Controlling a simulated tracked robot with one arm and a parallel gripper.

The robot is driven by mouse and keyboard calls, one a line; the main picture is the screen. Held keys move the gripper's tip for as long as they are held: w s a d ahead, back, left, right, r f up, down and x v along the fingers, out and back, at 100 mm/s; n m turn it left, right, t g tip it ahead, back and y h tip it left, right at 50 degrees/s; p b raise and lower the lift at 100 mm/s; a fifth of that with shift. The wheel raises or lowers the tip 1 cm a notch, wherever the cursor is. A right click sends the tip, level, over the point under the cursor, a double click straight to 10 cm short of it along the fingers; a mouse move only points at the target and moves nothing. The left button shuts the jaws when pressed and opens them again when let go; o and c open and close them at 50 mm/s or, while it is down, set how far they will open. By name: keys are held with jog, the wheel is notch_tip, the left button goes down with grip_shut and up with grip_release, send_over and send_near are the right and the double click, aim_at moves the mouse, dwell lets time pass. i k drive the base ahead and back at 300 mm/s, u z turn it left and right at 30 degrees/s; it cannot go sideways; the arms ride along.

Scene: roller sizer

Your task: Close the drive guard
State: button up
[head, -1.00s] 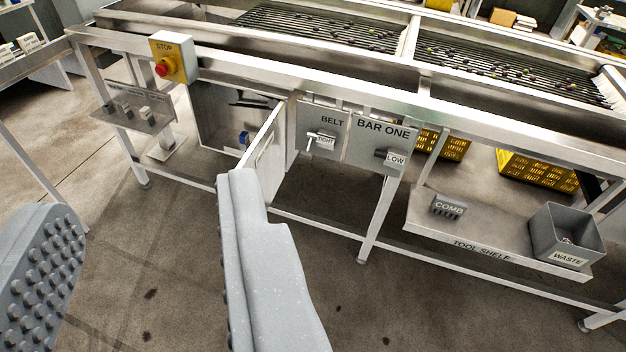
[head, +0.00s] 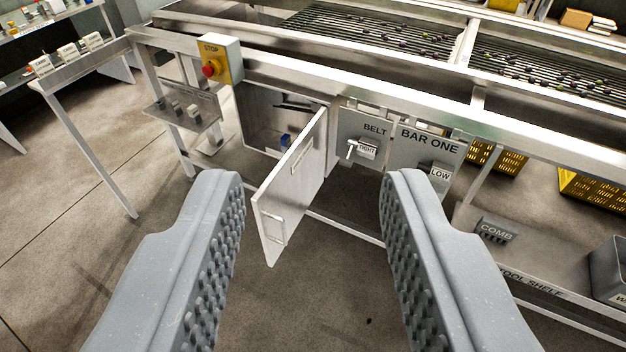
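The drive guard (head: 289,190) is a pale metal door with a bar handle (head: 273,229) near its free edge. It stands swung open, out from the machine frame, hinged on the right side of an open bay (head: 268,120). A small blue part (head: 285,141) shows inside the bay. My gripper (head: 312,185) is open and empty. Its two grey studded fingers are wide apart, and the door shows between them, beyond the fingertips. I see no contact between the fingers and the door.
A yellow box with a red stop button (head: 209,68) sits on the rail above left. The BELT panel (head: 362,140) with its lever and the BAR ONE panel (head: 425,155) are right of the door. A tool shelf (head: 530,288) juts out at right. Floor in front is clear.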

aim_at(279, 205)
jog(key=i, duration=0.9)
jog(key=u, duration=0.05)
